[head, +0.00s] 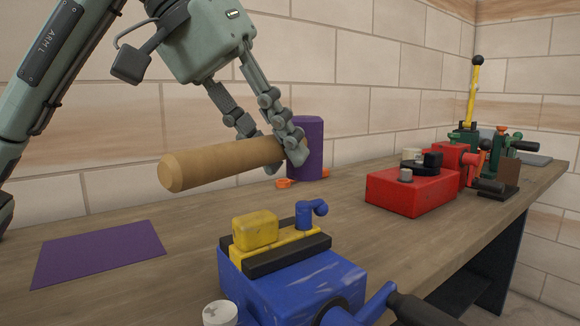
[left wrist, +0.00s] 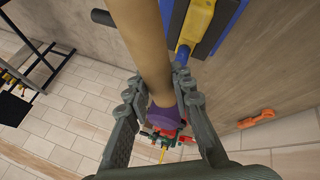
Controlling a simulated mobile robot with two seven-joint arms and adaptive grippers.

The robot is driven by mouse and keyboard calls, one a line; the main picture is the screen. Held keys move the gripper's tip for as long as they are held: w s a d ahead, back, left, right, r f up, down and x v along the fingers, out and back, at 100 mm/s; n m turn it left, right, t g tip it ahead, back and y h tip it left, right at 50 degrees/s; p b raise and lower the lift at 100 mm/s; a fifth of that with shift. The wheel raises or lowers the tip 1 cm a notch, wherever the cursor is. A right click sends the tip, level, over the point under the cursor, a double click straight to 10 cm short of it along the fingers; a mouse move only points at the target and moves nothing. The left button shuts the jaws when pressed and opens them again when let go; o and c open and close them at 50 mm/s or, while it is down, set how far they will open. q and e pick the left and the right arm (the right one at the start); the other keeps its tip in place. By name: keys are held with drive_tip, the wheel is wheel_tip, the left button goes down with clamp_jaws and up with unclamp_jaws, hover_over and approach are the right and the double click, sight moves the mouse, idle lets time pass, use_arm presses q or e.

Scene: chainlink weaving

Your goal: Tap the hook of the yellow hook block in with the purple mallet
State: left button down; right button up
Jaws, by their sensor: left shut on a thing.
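The purple mallet has a thick tan wooden handle (head: 222,163) and a purple cylindrical head (head: 307,145). My left gripper (head: 290,148) is shut on the handle close to the head and holds the mallet above the bench, handle end toward the left. In the left wrist view the handle (left wrist: 143,40) runs between the fingers, with part of the head (left wrist: 165,117) beyond them. The yellow hook block (head: 255,231) sits between the black jaws of a blue vise (head: 290,288). Its blue hook (head: 312,208) sticks up at the right end, apart from the mallet. My right gripper is not in view.
A purple mat (head: 98,252) lies flat at the left. Orange pieces (head: 285,184) lie on the bench behind the mallet. Bare wood separates the blue and red vises.

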use_arm(q)
drive_tip(key=shift+r+p, duration=2.05)
drive_tip(key=shift+r, duration=0.5)
